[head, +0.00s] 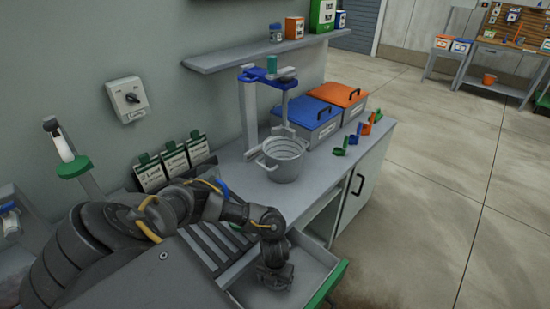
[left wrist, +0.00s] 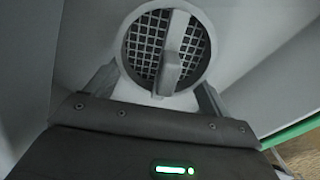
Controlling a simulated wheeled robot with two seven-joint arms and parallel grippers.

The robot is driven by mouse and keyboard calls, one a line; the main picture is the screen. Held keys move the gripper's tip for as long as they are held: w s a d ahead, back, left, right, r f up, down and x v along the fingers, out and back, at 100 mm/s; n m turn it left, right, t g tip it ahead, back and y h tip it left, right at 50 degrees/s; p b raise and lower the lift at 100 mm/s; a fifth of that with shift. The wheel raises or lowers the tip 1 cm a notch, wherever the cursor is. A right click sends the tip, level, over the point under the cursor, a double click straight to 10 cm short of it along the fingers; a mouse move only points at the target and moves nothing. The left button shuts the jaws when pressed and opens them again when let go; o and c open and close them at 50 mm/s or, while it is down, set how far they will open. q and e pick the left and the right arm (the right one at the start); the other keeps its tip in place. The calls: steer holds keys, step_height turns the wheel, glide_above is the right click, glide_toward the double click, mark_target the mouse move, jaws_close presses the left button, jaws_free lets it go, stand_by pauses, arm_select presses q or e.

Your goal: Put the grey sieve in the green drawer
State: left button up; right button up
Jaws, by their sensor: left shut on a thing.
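The grey sieve (left wrist: 188,45) shows in the left wrist view, a round rim with a square mesh and a bar across it. My left gripper (left wrist: 160,90) is shut on it, one finger on each side. In the head view my left gripper (head: 274,278) points down over the open green drawer (head: 328,284), a grey tray with a green front. The sieve is hidden there behind the gripper. The drawer's green edge (left wrist: 292,133) also shows in the left wrist view. I cannot tell whether the sieve touches the drawer floor. My right gripper is not in view.
A grey bucket (head: 282,160) stands on the counter below a blue-topped stand (head: 250,105). Blue-lidded (head: 312,121) and orange-lidded (head: 340,96) boxes stand behind. Several small coloured scoops (head: 352,139) lie near the counter edge. The floor to the right is clear.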

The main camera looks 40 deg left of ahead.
arm_select(q)
steer(key=shift+f, duration=0.35)
steer(key=o, duration=1.4)
steer(key=shift+r, duration=0.1)
steer(key=shift+r, duration=0.3)
step_height(320, 180, up, 12)
steer(key=p, duration=0.2)
steer(key=shift+a+r, duration=0.15)
steer(key=shift+r, duration=0.1)
